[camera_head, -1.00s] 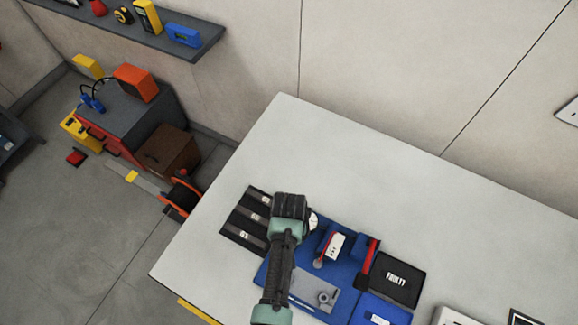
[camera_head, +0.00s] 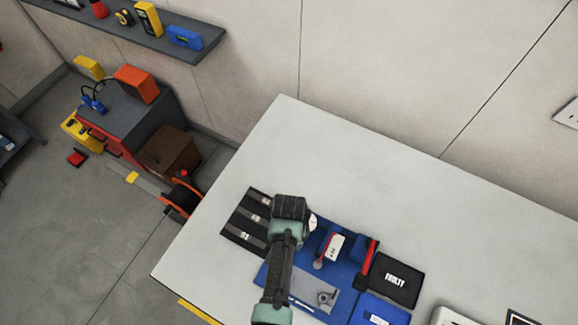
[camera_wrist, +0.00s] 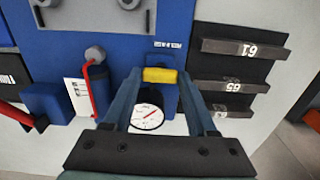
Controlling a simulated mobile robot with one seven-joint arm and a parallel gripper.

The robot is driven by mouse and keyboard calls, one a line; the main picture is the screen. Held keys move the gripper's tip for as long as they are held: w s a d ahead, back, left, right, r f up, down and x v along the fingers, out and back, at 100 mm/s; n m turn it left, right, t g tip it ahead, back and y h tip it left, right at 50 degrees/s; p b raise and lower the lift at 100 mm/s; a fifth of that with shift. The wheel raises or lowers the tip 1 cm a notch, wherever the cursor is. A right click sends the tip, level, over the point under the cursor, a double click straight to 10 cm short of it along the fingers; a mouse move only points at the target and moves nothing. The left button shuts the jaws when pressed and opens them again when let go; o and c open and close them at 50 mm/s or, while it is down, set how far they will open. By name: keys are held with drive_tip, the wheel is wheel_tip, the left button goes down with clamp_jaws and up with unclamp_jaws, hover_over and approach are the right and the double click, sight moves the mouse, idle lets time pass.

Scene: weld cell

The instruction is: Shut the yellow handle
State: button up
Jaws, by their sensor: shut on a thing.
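The yellow handle (camera_wrist: 160,75) is a short bar on a blue mount in the wrist view. It lies crosswise between the two blue-grey fingers of my gripper (camera_wrist: 159,79), which are shut on its ends. A round white gauge (camera_wrist: 147,117) with a red needle shows between the fingers, on the near side of the handle. In the head view my gripper (camera_head: 290,208) points down at the blue board (camera_head: 270,275) on the table, and my wrist hides the handle there.
A black rack (camera_wrist: 237,80) with numbered slots stands right of the handle in the wrist view. A red lever (camera_wrist: 97,88) and a white tag (camera_wrist: 78,97) are on the left. The pale table (camera_head: 300,145) is clear behind the board.

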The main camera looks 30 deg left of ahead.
drive_tip(key=o, duration=1.1)
drive_tip(key=shift+r, duration=0.15)
wheel_tip(320, 180, up, 13)
drive_tip(key=shift+f+b, duration=0.1)
drive_tip(key=shift+b, duration=0.6)
